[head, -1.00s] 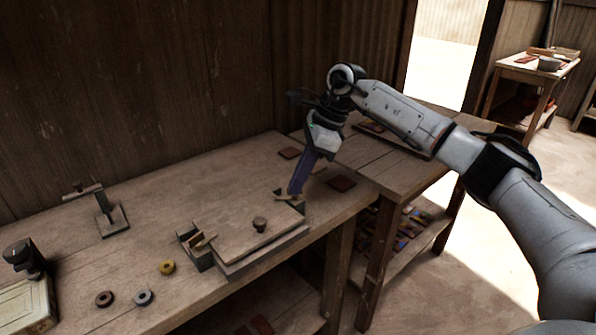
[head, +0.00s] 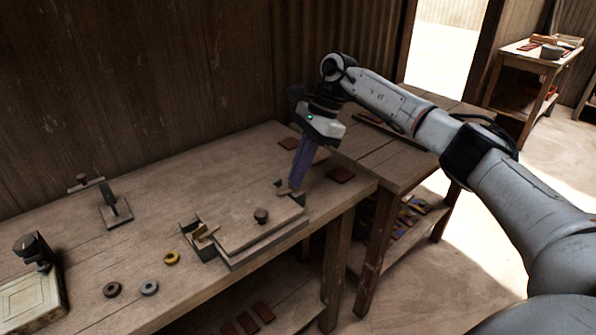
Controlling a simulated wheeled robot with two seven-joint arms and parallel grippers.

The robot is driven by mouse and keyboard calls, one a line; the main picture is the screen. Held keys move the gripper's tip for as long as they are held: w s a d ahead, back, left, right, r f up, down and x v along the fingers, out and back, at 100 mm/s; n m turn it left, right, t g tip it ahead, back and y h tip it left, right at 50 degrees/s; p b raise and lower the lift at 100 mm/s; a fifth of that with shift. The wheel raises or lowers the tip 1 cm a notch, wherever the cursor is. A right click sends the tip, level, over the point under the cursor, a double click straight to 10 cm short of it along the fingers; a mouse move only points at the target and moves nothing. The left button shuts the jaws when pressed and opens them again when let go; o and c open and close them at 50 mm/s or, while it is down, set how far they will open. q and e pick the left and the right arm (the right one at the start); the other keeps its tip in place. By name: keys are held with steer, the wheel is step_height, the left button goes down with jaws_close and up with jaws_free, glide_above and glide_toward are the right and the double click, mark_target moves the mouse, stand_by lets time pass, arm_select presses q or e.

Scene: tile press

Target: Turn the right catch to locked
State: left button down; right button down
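The tile press is a low wooden block with a flat lid (head: 245,228) and a dark round knob (head: 261,215), on the workbench. The right catch (head: 284,191) is a small wooden bar at the lid's far right corner, partly hidden by my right gripper. My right gripper (head: 294,186) points down with its purple fingers at this catch. The fingers look close together, but I cannot tell whether they grip the bar. The left catch (head: 205,232) is a wooden bar on a grey bracket at the lid's left end. My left gripper is out of view.
Yellow (head: 172,258), grey (head: 149,288) and brown (head: 111,290) rings lie left of the press. A small stand (head: 115,210) and a cream box (head: 30,305) are further left. The bench middle is clear.

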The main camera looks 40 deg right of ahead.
steer(key=c, duration=2.4)
jaws_free()
steer(key=shift+r, duration=0.1)
steer(key=shift+c, duration=0.2)
steer(key=o, duration=0.4)
steer(key=shift+o, duration=0.2)
steer(key=v, duration=1)
steer(key=shift+r+b, duration=0.15)
steer(key=shift+b, duration=0.15)
